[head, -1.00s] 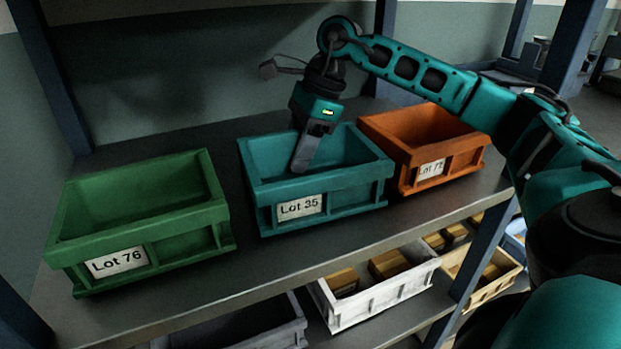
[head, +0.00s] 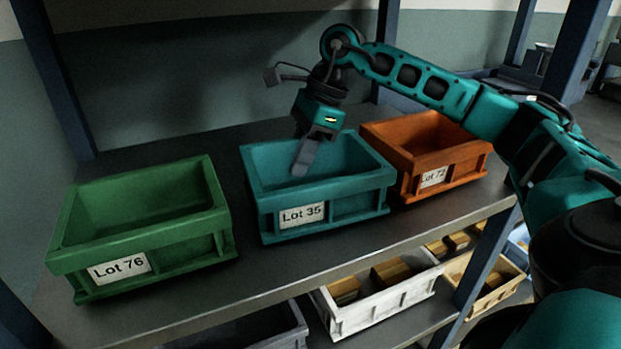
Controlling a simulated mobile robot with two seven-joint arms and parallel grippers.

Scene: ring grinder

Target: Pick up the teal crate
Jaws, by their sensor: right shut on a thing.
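The teal crate (head: 354,196), labelled Lot 35, stands on the upper shelf between a green crate and an orange crate. My right gripper (head: 301,172) comes down into the crate from above, with its visible finger inside near the front wall. It is shut on the teal crate; the exact contact is hard to see. The crate looks level, and I cannot tell whether its base is off the shelf. My left gripper is not in view.
The green crate (head: 190,238), Lot 76, stands to the left with a gap. The orange crate (head: 455,172), Lot 72, is close on the right. Blue posts (head: 55,85) frame the shelf (head: 290,262). A white bin (head: 385,303) with boxes sits below.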

